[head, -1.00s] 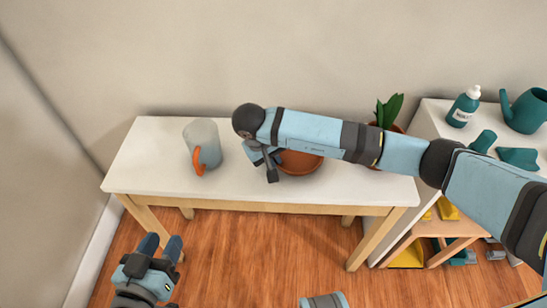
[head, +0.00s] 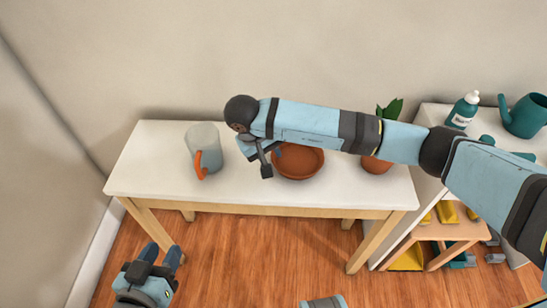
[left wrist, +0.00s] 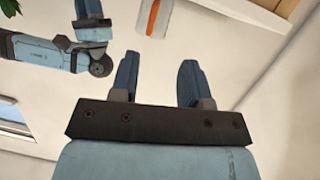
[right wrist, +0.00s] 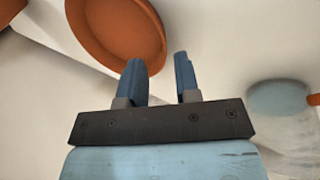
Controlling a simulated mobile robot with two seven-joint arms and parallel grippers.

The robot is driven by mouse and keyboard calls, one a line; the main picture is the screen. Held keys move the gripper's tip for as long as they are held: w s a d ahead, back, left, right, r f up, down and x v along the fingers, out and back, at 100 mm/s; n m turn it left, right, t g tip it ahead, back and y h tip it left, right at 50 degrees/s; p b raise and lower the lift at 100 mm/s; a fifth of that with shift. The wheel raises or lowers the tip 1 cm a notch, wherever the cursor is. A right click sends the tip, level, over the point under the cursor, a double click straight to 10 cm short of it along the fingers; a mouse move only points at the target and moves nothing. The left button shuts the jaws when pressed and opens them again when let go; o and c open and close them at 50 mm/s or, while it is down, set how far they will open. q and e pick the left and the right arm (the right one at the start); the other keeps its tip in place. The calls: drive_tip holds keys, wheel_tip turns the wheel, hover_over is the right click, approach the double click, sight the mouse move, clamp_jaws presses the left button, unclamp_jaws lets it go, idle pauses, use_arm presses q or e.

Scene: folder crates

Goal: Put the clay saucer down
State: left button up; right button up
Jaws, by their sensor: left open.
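The clay saucer (head: 299,163) is a round, shallow, reddish-brown dish lying flat on the white table (head: 240,196), right of its middle. My right gripper (head: 270,160) is just left of the saucer, low over the table. Its fingers (right wrist: 160,80) are apart with nothing between them, and the saucer lies outside them. My left gripper (head: 161,255) is open and empty, in front of the table at the lower left; its parted fingers show in the left wrist view (left wrist: 158,80).
A grey mug (head: 204,145) with an orange handle stands left of my right gripper. A potted plant (head: 376,165) stands right of the saucer, partly behind my right arm. A white shelf unit (head: 435,118) with a bottle (head: 463,110) and watering can (head: 524,115) adjoins at right.

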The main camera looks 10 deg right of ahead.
use_arm(q)
drive_tip(key=shift+g+y, duration=0.6)
drive_tip(key=shift+g, duration=0.3)
drive_tip(key=f, duration=0.1)
drive_tip(key=s+a+f, duration=0.1)
drive_tip(key=f+p, duration=0.1)
drive_tip(key=shift+s+a+f, duration=0.15)
drive_tip(key=shift+s+f, duration=0.1)
drive_tip(key=shift+s, duration=0.05)
use_arm(e)
drive_tip(key=v, duration=0.7)
drive_tip(key=shift+r, duration=0.35)
use_arm(q)
drive_tip(key=shift+a+r, duration=0.1)
drive_tip(key=shift+r, duration=0.05)
use_arm(e)
drive_tip(key=shift+a, duration=0.1)
